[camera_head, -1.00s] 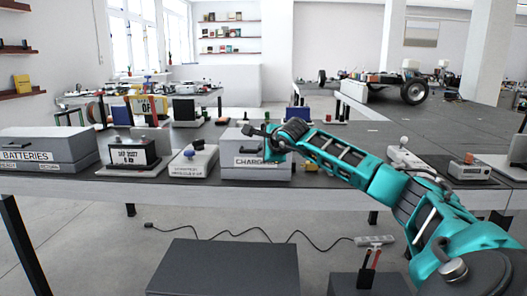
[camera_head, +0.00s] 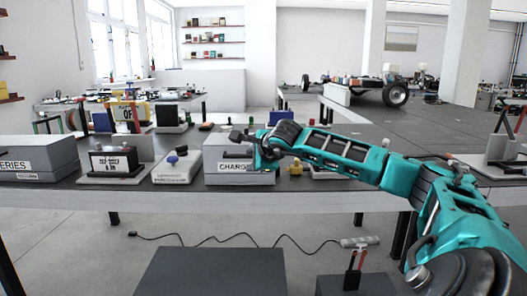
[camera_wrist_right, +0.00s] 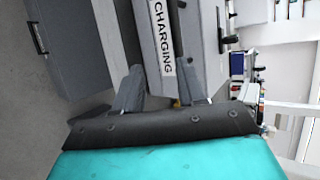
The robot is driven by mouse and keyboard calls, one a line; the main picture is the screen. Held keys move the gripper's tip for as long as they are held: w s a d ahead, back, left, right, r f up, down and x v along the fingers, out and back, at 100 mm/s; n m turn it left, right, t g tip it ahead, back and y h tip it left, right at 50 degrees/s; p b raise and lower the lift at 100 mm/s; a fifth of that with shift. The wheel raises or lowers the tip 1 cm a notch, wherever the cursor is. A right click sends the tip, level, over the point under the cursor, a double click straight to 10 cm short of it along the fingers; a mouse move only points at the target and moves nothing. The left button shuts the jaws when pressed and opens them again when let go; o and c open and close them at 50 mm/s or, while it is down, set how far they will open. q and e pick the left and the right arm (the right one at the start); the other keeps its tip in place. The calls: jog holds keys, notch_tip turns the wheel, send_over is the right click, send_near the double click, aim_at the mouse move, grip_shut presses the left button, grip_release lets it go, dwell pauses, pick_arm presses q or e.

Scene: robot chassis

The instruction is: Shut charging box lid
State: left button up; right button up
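The grey charging box (camera_head: 213,158) stands on the long dark table in the head view, with a white label on its front. In the right wrist view the charging box (camera_wrist_right: 205,55) fills the upper middle, turned sideways, with its label reading CHARGING and a dark handle on the part above. The lid looks down on the box, but I cannot tell whether it is fully shut. My right gripper (camera_head: 243,137) is in front of the box's upper right part. Its two fingers (camera_wrist_right: 160,88) are spread apart with nothing held between them. My left gripper is not in view.
A grey batteries box (camera_head: 45,157) stands at the far left. A dark grey box (camera_head: 215,272) is on the floor in front.

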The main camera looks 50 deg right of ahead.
pick_arm(q)
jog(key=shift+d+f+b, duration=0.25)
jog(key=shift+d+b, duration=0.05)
jog(key=shift+b, duration=0.4)
pick_arm(e)
jog(key=v, duration=0.8)
jog(key=shift+d+r, duration=0.15)
jog(key=shift+r, duration=0.05)
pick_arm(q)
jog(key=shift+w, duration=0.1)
pick_arm(e)
jog(key=shift+w, duration=0.15)
